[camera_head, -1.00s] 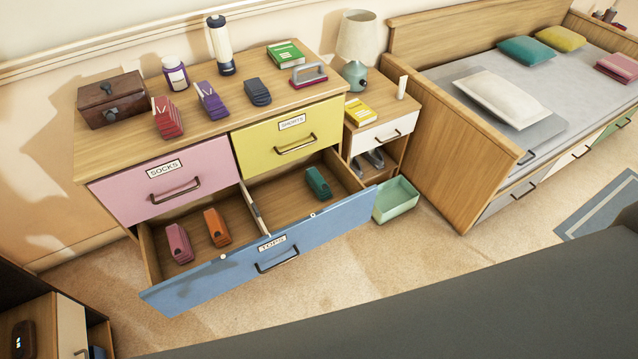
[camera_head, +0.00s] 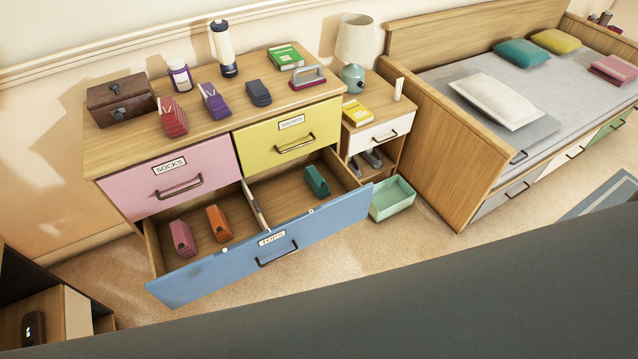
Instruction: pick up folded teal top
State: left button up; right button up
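A small folded teal top (camera_head: 317,181) lies in the right compartment of the open blue drawer labelled TOPS (camera_head: 262,250). A divider separates it from the left compartment, where a pink folded top (camera_head: 182,239) and an orange folded top (camera_head: 218,223) lie. Neither of my grippers shows in the head view, so I cannot see what they hold.
The dresser top (camera_head: 200,133) bears folded bundles, a wooden box (camera_head: 121,97), a bottle, a lantern and a brush. A nightstand (camera_head: 385,105) with a lamp and a green bin (camera_head: 392,198) stand right of the drawer. A large dark surface crosses the foreground.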

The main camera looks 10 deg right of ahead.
aim_at(316, 181)
jog(key=i+l, duration=0.2)
jog(key=l, duration=0.2)
jog(key=i+l, duration=0.2)
jog(key=l, duration=0.15)
jog(key=i+l, duration=0.2)
jog(key=l, duration=0.2)
jog(key=i+l, duration=0.2)
jog(key=l, duration=0.15)
jog(key=i+l, duration=0.25)
jog(key=l, duration=0.15)
jog(key=i+l, duration=0.2)
jog(key=l, duration=0.15)
jog(key=i+l, duration=0.2)
jog(key=l, duration=0.2)
